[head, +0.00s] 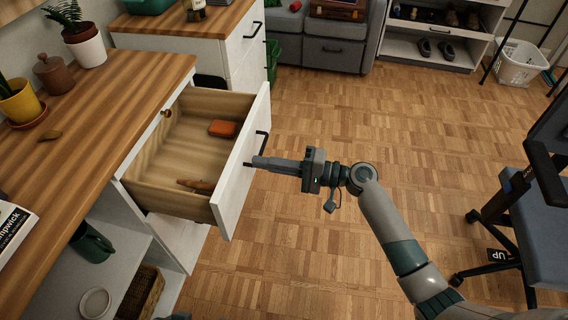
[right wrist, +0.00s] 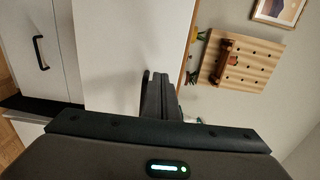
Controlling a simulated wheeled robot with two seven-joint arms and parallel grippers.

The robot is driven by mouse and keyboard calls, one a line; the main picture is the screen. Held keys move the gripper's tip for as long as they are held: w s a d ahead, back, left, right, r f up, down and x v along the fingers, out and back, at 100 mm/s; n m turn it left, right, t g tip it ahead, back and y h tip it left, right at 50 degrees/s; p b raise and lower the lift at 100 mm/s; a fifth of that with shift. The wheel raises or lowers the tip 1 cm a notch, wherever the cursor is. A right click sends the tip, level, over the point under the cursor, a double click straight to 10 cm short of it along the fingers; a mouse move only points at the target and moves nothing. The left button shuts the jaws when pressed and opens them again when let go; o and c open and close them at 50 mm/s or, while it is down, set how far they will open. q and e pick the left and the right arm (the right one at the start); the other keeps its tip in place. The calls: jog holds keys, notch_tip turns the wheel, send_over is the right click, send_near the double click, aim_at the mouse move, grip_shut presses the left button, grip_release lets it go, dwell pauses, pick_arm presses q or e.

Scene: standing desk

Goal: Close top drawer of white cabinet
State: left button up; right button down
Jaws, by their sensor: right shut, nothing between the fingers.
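The top drawer (head: 236,170) of the white cabinet (head: 150,230) is pulled well out, on the left in the head view. An orange-brown box and a small brown item lie inside it. Its dark bar handle (head: 262,146) is on the white front. My right gripper (head: 256,161) is shut and empty, with its fingertips at the drawer front close to the handle. In the right wrist view the shut fingers (right wrist: 159,95) point at a white panel, beside a dark handle part. I cannot tell whether they touch. My left gripper is not in view.
A wooden desktop (head: 100,110) with potted plants lies above the drawer. A second white cabinet (head: 240,50) stands behind. An office chair (head: 540,200) is at the right. The parquet floor between is clear.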

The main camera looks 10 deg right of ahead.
jog(key=shift+x, duration=0.95)
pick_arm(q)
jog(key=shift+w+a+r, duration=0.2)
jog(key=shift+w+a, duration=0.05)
pick_arm(e)
jog(key=shift+w+a, duration=0.1)
jog(key=shift+a, duration=0.25)
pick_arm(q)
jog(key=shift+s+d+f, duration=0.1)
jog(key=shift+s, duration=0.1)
